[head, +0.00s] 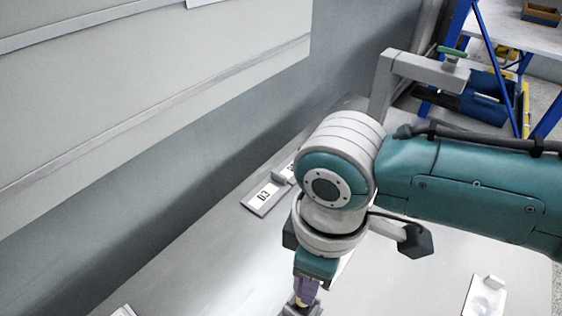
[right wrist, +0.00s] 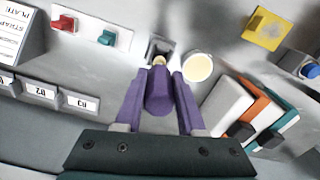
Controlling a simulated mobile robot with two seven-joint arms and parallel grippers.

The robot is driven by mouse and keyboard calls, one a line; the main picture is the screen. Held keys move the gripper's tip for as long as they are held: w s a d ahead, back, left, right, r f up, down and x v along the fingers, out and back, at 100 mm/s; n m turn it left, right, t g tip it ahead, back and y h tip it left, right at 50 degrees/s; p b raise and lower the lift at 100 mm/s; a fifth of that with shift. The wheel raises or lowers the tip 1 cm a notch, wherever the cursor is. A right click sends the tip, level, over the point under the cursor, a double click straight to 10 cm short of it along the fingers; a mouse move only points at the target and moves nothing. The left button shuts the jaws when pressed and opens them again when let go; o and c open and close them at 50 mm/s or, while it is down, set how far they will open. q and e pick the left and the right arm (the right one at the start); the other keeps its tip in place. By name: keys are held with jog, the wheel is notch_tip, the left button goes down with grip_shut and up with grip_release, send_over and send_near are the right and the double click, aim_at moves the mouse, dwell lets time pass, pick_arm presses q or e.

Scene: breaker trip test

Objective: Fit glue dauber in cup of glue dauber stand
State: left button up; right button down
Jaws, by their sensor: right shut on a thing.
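In the right wrist view my right gripper (right wrist: 158,88) is shut on a purple dauber handle (right wrist: 158,98) between its two purple-padded fingers. The dauber's pale tip (right wrist: 158,61) points away from me toward a dark, square-looking opening with a grey rim (right wrist: 160,43), likely the stand's cup. The tip overlaps this opening's near edge; whether it is inside or just above, I cannot tell. A round pot with a cream top (right wrist: 197,67) stands just right of it. In the head view the right gripper (head: 304,292) is low at the bottom edge, partly hidden by my arm. My left gripper is out of view.
White plates with a red switch (right wrist: 65,23) and a teal switch (right wrist: 107,38) lie left. Numbered holders (right wrist: 78,102) stand nearer. White, orange and teal blocks (right wrist: 262,110) stand close on the right. A yellow plate (right wrist: 266,30) lies far right. A wall borders the table in the head view.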

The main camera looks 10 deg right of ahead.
dwell(0.5)
jog(key=shift+p, duration=0.55)
dwell(0.7)
jog(key=shift+f, duration=0.2)
dwell(0.3)
jog(key=shift+f+b, duration=1.1)
jog(key=shift+f, duration=0.05)
jog(key=shift+f+b, duration=1.4)
jog(key=shift+f, duration=0.35)
jog(key=shift+c, duration=2.2)
grip_release()
jog(key=shift+r, duration=0.1)
notch_tip(320, 180, up, 9)
jog(key=p, duration=0.3)
jog(key=shift+r, duration=0.45)
